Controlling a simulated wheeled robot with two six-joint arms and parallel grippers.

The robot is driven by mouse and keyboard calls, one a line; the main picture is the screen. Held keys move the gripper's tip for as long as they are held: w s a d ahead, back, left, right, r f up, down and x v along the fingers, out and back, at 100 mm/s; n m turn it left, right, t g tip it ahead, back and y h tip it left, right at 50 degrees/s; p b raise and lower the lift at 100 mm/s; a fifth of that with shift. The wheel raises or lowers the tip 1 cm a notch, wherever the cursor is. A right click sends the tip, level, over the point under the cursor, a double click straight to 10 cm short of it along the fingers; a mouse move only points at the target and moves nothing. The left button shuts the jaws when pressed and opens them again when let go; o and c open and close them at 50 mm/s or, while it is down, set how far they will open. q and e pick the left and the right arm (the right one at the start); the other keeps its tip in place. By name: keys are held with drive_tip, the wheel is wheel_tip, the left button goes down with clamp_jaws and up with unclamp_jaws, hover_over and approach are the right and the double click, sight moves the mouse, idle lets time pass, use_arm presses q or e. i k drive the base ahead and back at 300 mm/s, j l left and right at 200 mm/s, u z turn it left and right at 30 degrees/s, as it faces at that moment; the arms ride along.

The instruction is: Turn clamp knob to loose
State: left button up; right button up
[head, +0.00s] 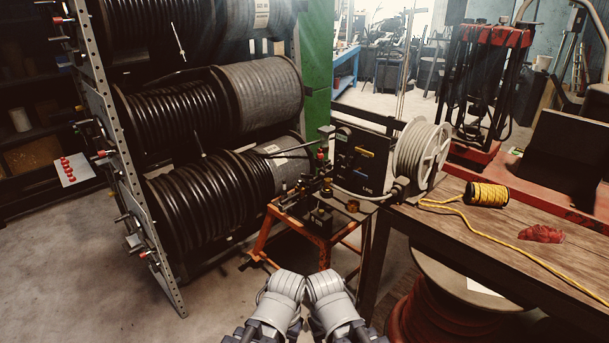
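A small crimping machine (322,213) with metal and brass fittings sits on an orange stand (318,240) in the middle of the head view. A small brass knob-like part (353,206) shows on its right side, and red and green parts stand up at its back. I cannot tell which part is the clamp knob or how it is set. Two grey rounded links of my arms show at the bottom centre, in front of the stand and apart from it. No gripper fingers show.
A rack of black hose reels (178,112) stands left of the stand. A wooden bench (470,237) with a yellow cord spool (487,194) and a red cloth (541,233) is on the right. A dark box (362,158) and a white hose reel (421,152) stand behind. Floor at lower left is clear.

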sight(307, 176)
drive_tip(key=i+j+z, duration=0.1)
drive_tip(key=i+j, duration=0.4)
drive_tip(key=j, duration=0.25)
drive_tip(key=i+j+z, duration=0.25)
drive_tip(key=i+j, duration=0.2)
drive_tip(key=j, duration=0.3)
drive_tip(key=i+j+z, duration=0.1)
drive_tip(key=i, duration=0.3)
drive_tip(key=i+j+z, duration=0.15)
drive_tip(key=i+j, duration=0.15)
drive_tip(key=i+z, duration=0.15)
drive_tip(key=i, duration=0.55)
